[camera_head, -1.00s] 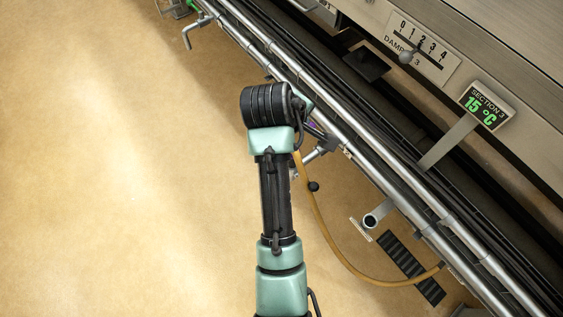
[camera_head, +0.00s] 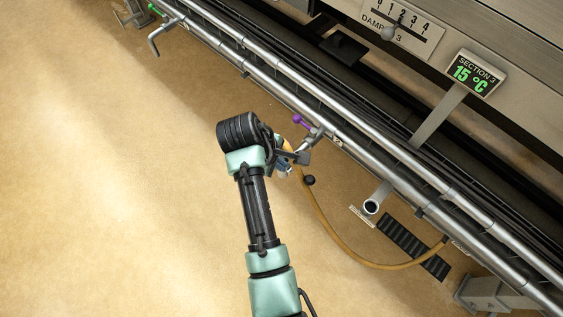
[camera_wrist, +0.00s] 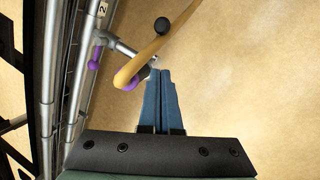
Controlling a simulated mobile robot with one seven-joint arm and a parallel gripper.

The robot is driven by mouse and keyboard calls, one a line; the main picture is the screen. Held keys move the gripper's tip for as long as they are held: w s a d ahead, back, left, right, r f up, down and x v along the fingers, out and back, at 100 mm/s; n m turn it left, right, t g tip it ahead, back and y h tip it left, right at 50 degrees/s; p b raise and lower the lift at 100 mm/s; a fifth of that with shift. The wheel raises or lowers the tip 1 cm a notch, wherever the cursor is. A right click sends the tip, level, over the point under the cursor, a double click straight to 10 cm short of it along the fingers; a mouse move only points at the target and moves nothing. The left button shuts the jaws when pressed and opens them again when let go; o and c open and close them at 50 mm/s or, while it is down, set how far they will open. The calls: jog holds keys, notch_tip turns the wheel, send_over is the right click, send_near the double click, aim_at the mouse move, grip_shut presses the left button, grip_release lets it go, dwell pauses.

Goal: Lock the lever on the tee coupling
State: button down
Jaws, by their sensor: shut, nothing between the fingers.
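The tee coupling (camera_wrist: 118,46) is a grey metal fitting beside the pipes in the wrist view. It also shows in the head view (camera_head: 314,137), just right of my arm's end. One purple lever (camera_wrist: 95,58) hangs at its pipe side; a purple lever shows in the head view (camera_head: 301,120). A second purple piece (camera_wrist: 132,83) lies near my fingertips, partly behind the tan hose (camera_wrist: 141,62). My gripper (camera_wrist: 160,72) is shut and empty, its blue fingers together just right of that purple piece. I cannot tell whether they touch it. My wrist partly hides the gripper in the head view.
Long metal pipes (camera_head: 362,158) run diagonally along the machine. The hose curves down to a lower fitting, with a black knob (camera_wrist: 162,26) on it. An open pipe end (camera_head: 371,207) and a black grating (camera_head: 413,246) lie right. The floor at left is clear.

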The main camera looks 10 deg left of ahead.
jog(key=b, duration=0.2)
send_near(300, 175)
notch_tip(300, 175, down, 3)
jog(key=a, duration=0.1)
jog(key=d, duration=0.1)
jog(key=d+f, duration=0.1)
jog(key=d, duration=0.1)
jog(key=shift+f, duration=0.3)
jog(key=shift+w+f, duration=0.1)
